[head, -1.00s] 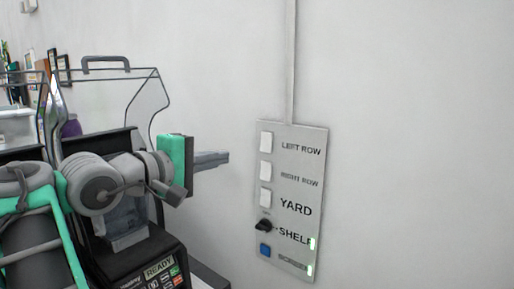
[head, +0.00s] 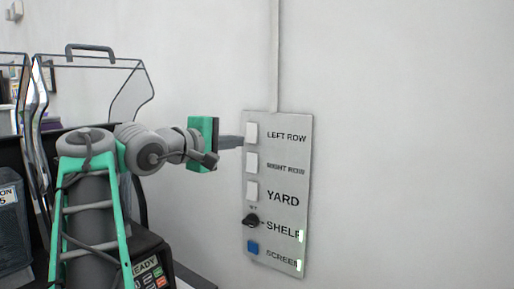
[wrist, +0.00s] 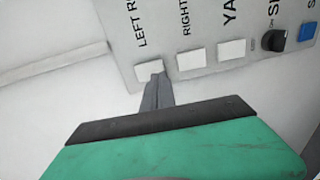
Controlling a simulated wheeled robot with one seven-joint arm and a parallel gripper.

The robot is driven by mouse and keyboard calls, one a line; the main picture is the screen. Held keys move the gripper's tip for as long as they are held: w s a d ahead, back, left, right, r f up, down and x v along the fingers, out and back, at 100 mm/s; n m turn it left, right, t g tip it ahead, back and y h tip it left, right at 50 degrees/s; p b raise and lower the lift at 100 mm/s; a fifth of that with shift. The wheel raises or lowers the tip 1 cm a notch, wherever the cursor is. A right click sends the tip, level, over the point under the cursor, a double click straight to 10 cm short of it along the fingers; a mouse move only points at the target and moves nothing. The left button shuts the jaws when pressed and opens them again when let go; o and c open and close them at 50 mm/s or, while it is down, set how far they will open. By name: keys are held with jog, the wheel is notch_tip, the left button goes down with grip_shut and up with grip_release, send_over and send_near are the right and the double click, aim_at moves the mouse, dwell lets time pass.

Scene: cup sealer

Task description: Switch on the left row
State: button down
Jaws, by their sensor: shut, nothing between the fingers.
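The switch panel (head: 282,205) is a grey plate on the white wall. Its top white rocker switch (head: 252,133) is labelled LEFT ROW; it also shows in the wrist view (wrist: 150,69). My gripper (head: 241,141) is shut and empty, with its fingertips at the lower part of the LEFT ROW switch. In the wrist view my fingertips (wrist: 152,78) overlap that switch's near edge. I cannot tell whether they touch it. No green light shows beside LEFT ROW.
Below are the RIGHT ROW switch (head: 252,162), the YARD switch (head: 252,191), a black SHELF knob (head: 251,220) and a blue SCREEN button (head: 252,247). Green lights show beside SHELF and SCREEN. A black machine (head: 150,262) with a READY display stands at left. The wall right of the panel is clear.

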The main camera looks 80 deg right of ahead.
aim_at(250, 141)
jog(key=shift+x, duration=1.6)
jog(key=shift+s, duration=0.1)
jog(key=shift+d, duration=0.2)
jog(key=shift+a+f, duration=0.1)
